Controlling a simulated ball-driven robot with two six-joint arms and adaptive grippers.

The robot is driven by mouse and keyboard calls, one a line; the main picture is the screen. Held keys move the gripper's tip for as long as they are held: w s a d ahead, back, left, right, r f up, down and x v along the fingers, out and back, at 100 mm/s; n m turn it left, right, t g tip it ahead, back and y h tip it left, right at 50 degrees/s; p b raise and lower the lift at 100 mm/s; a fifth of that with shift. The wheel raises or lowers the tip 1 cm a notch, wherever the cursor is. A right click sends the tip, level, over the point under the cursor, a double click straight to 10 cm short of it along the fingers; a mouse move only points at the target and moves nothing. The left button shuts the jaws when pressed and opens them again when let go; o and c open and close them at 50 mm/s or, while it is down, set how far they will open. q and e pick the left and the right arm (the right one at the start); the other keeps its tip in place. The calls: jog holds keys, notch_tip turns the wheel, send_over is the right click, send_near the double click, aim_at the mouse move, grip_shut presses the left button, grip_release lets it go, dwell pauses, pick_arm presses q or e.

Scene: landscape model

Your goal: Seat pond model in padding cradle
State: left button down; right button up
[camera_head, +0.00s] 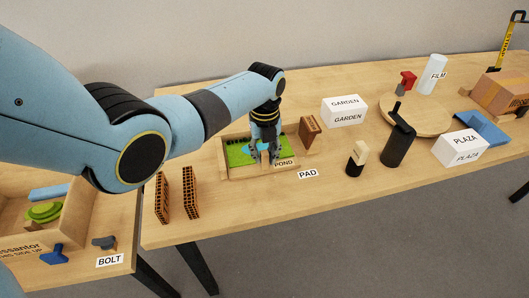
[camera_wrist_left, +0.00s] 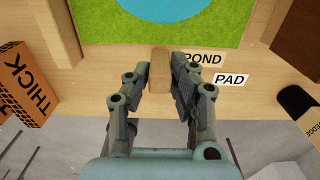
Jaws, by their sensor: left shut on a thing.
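The pond model (camera_head: 238,157) is a green board with a blue pond patch, and the wrist view shows its green surface (camera_wrist_left: 110,28) and blue patch (camera_wrist_left: 172,5). A tan tab (camera_wrist_left: 159,68) stands at its front edge beside the POND label. My left gripper (camera_wrist_left: 160,80) is shut on this tab; in the head view the gripper (camera_head: 265,156) comes down over the front of the board. A low tan wooden frame (camera_head: 225,166), apparently the padding cradle, surrounds the board behind the PAD label (camera_head: 308,174). I cannot tell whether the board rests on its floor. My right gripper is not in view.
Corrugated pads (camera_head: 191,192) marked THICK stand upright at the left, and a brown block (camera_head: 310,130) is close right of the frame. A black cylinder (camera_head: 398,146), white GARDEN box (camera_head: 344,110) and round wooden disc (camera_head: 430,116) are farther right. The table front is mostly clear.

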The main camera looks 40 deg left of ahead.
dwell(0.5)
pick_arm(q)
jog(key=c, duration=1.1)
grip_release()
jog(key=shift+f, duration=0.1)
jog(key=shift+o, duration=0.2)
notch_tip(320, 180, up, 7)
jog(key=p, duration=0.7)
